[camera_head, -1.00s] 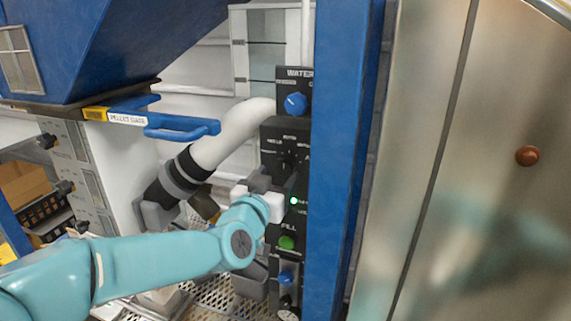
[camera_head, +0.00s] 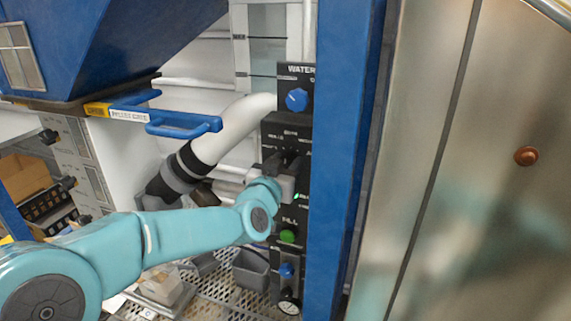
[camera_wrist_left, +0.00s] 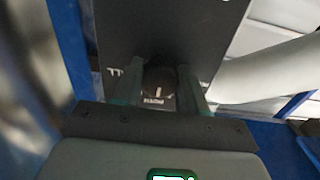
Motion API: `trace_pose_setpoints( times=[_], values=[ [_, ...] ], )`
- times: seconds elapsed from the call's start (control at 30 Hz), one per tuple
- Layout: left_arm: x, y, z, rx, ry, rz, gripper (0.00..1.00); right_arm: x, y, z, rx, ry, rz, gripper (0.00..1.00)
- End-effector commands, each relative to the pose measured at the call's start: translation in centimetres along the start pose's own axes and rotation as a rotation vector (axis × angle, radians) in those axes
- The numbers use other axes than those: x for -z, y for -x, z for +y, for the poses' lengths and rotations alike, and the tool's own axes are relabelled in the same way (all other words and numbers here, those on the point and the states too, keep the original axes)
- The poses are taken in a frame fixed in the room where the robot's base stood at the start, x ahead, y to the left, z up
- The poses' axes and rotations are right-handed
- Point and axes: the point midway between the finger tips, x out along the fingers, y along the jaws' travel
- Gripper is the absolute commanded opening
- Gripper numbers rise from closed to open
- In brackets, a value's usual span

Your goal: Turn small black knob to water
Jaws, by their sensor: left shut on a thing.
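The black control panel (camera_head: 287,132) stands beside the blue post, with white lettering on its face. My left gripper (camera_head: 284,163) is at the middle of this panel and largely covers the small black knob there. In the left wrist view the small black knob (camera_wrist_left: 158,82), with a white pointer line, sits between the two fingers of my left gripper (camera_wrist_left: 160,84). The gripper is shut on it. Much of the lettering around the knob is hidden or blurred. My right gripper is in neither view.
A blue knob (camera_head: 296,99) under the word WATER is above. A green FILL button (camera_head: 287,236) and another blue knob (camera_head: 286,270) are below. A white pipe (camera_head: 231,132) runs to the left, and the blue post (camera_head: 339,160) stands close on the right.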

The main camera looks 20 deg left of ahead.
Motion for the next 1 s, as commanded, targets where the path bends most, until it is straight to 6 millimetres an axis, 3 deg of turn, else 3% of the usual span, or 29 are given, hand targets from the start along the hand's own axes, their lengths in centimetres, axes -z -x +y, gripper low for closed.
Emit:
trace_pose_setpoints(
  times=[0.27, 1.0],
  values=[
    [0.1, 0.0, 0.0, 0.000, -0.094, -0.001, 0.11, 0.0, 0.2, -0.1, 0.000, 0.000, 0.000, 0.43],
    [0.1, 0.0, 0.1, -0.001, -0.612, 0.000, 0.11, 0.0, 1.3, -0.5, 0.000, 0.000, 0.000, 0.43]
  ],
)
